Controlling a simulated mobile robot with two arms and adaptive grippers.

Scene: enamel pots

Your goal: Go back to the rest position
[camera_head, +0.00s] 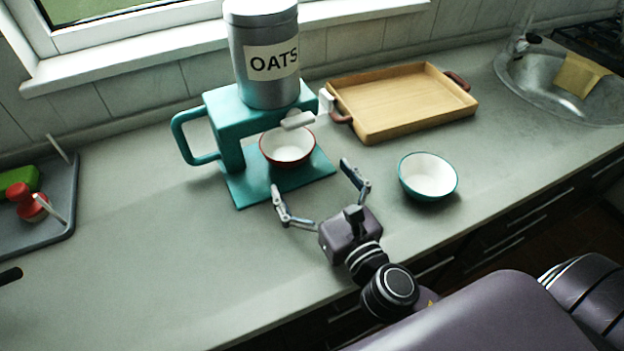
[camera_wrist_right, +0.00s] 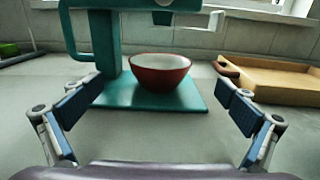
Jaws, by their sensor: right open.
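My right gripper (camera_head: 309,176) is open and empty above the counter, in front of the teal dispenser stand. In the right wrist view, its two fingers (camera_wrist_right: 157,100) are spread wide with nothing between them. A red bowl with a white inside (camera_head: 288,147) sits upright on the dispenser's teal base (camera_head: 258,190); the bowl also shows ahead of the fingers in the wrist view (camera_wrist_right: 160,76). The gripper is apart from the bowl. The grey OATS canister (camera_head: 265,85) stands on top of the teal stand (camera_head: 229,140). My left gripper is not in view.
A teal bowl (camera_head: 428,178) stands on the counter right of my gripper. A wooden tray (camera_head: 402,103) with brown handles lies behind it. A sink (camera_head: 550,85) is at the far right, a grey tray (camera_head: 66,215) with red and green items at the left.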

